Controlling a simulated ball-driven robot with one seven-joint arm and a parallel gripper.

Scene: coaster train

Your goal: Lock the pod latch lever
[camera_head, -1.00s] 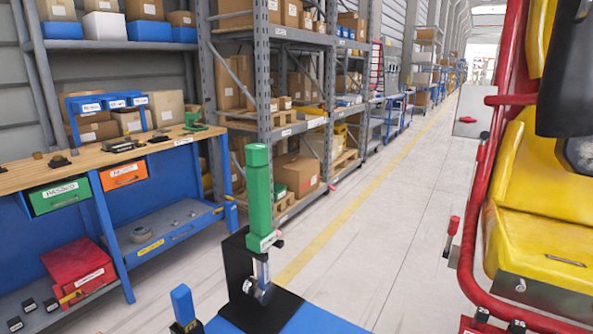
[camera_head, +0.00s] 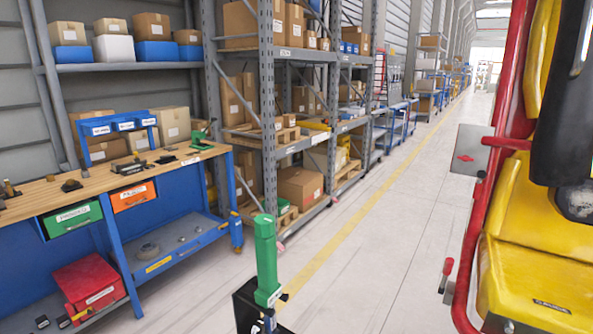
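The pod (camera_head: 530,270) stands at the right edge, with yellow seat shells and a red tubular frame (camera_head: 487,200). It is cut off by the picture edge. A small upright lever with a red grip (camera_head: 447,267) stands beside the frame's lower left. Higher up, a red bar (camera_head: 506,143) sticks out left from the frame, beside a grey plate (camera_head: 470,152) with a red mark. I cannot tell which of these is the latch lever, or whether it is locked. My gripper is not in view.
A green upright post (camera_head: 266,262) on a black base stands low in the middle, close to me. A blue workbench (camera_head: 115,235) is on the left, with shelving (camera_head: 267,110) behind. The pale floor (camera_head: 390,235) between the shelving and pod is clear.

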